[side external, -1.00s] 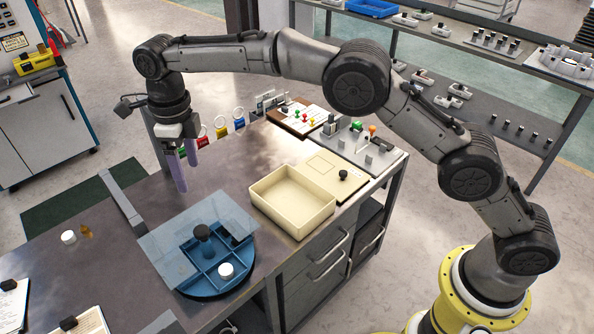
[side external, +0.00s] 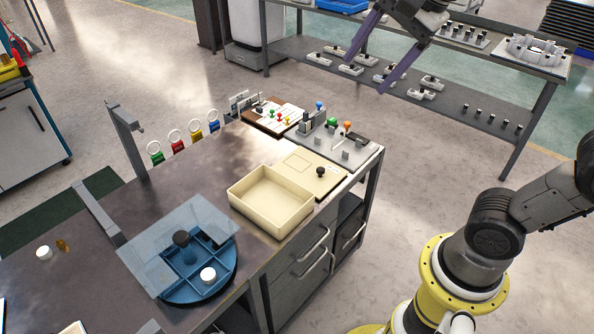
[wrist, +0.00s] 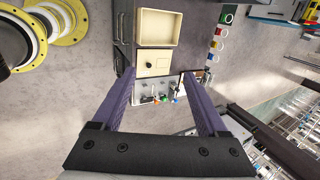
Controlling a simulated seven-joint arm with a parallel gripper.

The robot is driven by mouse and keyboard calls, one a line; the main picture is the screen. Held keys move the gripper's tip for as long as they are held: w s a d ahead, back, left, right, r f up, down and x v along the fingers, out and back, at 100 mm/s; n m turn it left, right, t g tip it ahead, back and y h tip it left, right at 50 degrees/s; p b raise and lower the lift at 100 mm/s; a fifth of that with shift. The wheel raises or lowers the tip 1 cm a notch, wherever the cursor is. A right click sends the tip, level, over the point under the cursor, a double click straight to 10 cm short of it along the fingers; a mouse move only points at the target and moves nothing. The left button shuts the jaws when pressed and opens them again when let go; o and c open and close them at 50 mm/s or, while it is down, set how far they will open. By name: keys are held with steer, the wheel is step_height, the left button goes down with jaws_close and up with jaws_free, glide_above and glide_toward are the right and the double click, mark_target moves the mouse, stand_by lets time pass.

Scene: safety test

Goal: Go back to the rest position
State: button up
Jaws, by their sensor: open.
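My gripper (side external: 365,76) is high at the top of the side view, up and away from the table. Its two long purple fingers are spread apart with nothing between them. In the wrist view the fingers (wrist: 158,74) are also parted and empty. The dark work table (side external: 190,165) stands clear of the gripper.
On the table are a cream open tray (side external: 270,200), a round blue divided tray (side external: 222,275) with a clear plate (side external: 165,255) and a white puck (side external: 208,275), and a board with coloured knobs (side external: 340,140). A shelf rack (side external: 430,90) stands behind. The floor between is open.

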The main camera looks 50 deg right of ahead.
steer(key=s+d+f+n, duration=0.2)
steer(key=s+f+n, duration=0.7)
steer(key=n, duration=0.8)
step_height(320, 180, down, 3)
steer(key=shift+s+f+n, duration=0.2)
steer(key=shift+s+n, duration=0.1)
steer(key=shift+s, duration=0.1)
